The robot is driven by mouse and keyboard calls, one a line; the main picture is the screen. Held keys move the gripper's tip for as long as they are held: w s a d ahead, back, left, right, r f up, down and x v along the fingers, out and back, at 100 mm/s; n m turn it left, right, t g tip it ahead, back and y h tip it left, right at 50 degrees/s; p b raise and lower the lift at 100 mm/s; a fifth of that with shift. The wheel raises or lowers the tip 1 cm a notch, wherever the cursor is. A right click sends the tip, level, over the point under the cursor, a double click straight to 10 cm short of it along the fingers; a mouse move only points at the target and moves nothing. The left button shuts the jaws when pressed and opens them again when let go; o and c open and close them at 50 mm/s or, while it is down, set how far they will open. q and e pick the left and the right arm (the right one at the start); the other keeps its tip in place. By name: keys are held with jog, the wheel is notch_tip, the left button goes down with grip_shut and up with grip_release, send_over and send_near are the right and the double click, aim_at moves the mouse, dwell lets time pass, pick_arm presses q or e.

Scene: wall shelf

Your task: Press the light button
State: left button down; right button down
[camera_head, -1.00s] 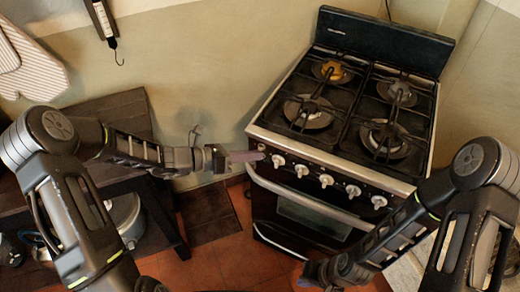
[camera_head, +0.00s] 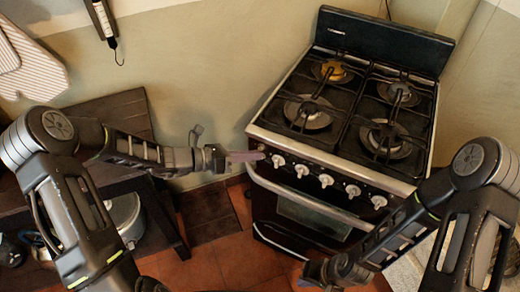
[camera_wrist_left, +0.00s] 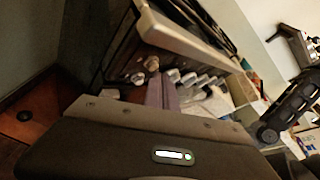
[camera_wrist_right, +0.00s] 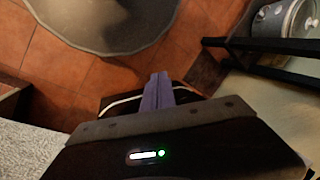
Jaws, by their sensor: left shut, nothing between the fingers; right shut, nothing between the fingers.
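The stove (camera_head: 300,205) has a front panel with several white knobs (camera_head: 302,171) and a small dark round piece (camera_head: 261,147) at its left end. I cannot tell for sure which part is the light button. My left gripper (camera_head: 258,156) is shut and empty, its fingertips at the panel's left end, just below that piece; contact is unclear. In the left wrist view its shut fingers (camera_wrist_left: 165,82) point at the panel, beside the knobs (camera_wrist_left: 152,63). My right gripper (camera_head: 308,272) is shut and empty, low in front of the stove; its fingers (camera_wrist_right: 157,80) point over the floor.
An oven handle (camera_head: 310,205) runs across the stove front below the knobs. A dark wooden table (camera_head: 115,110) stands at the left, with a metal pot (camera_head: 127,215) below it. Tiled floor (camera_head: 215,262) is open between table and stove.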

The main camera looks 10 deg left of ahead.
pick_arm(q)
jog(key=shift+w, duration=0.1)
jog(key=shift+w+d, duration=0.1)
jog(key=shift+w, duration=0.2)
jog(key=shift+r, duration=0.1)
dwell(0.4)
jog(key=shift+s, duration=0.4)
jog(key=s+a+p, duration=0.2)
jog(key=s, duration=0.3)
jog(key=shift+s, duration=0.35)
